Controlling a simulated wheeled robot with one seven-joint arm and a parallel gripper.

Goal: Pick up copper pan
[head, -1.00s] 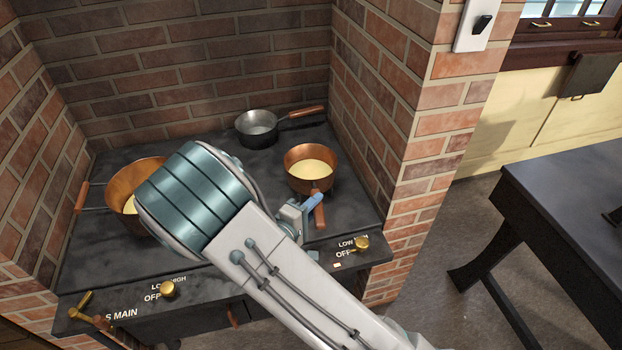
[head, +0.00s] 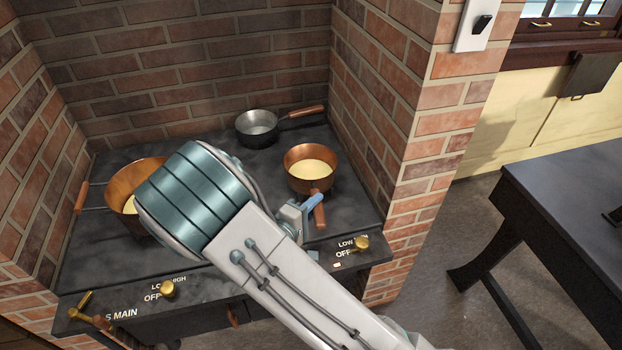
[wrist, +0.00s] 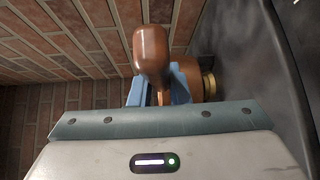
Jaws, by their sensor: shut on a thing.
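The small copper pan (head: 298,180) with pale yellow contents sits upright on the right of the dark stove top in the head view. Its brown handle (head: 320,215) points toward the front. My gripper (head: 313,202) is at that handle, with a blue finger showing beside it. In the wrist view the handle (wrist: 151,55) stands between the blue fingers of my gripper (wrist: 158,92), which are shut on it. The pan's copper body (wrist: 188,80) shows behind. My arm hides part of the stove in the head view.
A larger copper pot (head: 122,185) with yellow contents stands at the left, partly behind my arm. A grey metal pan (head: 257,128) stands at the back. Brick walls (head: 385,110) enclose the stove (head: 235,165) on the sides and back. Brass knobs (head: 361,243) line the front edge.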

